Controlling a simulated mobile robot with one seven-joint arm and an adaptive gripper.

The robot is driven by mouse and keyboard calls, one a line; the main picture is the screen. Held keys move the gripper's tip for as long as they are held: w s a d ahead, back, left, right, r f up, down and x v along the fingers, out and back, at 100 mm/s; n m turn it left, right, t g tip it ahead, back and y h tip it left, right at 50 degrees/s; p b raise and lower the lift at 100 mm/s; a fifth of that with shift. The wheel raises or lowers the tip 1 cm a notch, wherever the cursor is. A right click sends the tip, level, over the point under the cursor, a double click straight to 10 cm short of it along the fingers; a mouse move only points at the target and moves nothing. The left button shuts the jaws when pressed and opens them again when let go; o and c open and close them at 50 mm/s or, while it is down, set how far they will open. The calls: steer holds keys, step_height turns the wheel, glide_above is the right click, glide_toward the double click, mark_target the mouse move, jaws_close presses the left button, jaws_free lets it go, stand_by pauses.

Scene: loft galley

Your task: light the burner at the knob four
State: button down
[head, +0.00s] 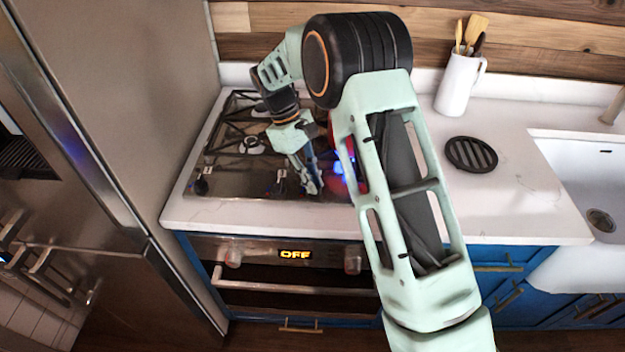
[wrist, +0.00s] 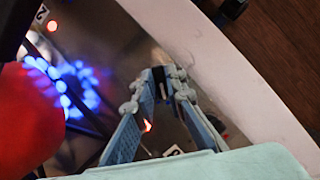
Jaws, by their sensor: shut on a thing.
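My gripper (head: 313,190) reaches down to the front strip of the cooktop (head: 235,185), right of its middle. In the wrist view my gripper (wrist: 160,82) has its fingertips closed together around a small dark knob (wrist: 158,84), mostly hidden between them. A number label (wrist: 174,151) beside the fingers is partly covered and I cannot read it. Blue flames (wrist: 62,88) burn at a burner beside a red vessel (wrist: 30,120). The flames also show in the head view (head: 340,166), right of the gripper. Another black knob (head: 201,187) sits at the cooktop's front left.
A label "2" (wrist: 42,13) and a red light (wrist: 53,26) show in the wrist view. A white utensil jug (head: 460,84) and a black round trivet (head: 471,154) stand right on the counter. The fridge (head: 130,100) walls the left. The oven display (head: 296,254) reads OFF.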

steer(key=c, duration=2)
jaws_free()
steer(key=shift+o, duration=0.2)
steer(key=v, duration=1.2)
steer(key=shift+r, duration=0.1)
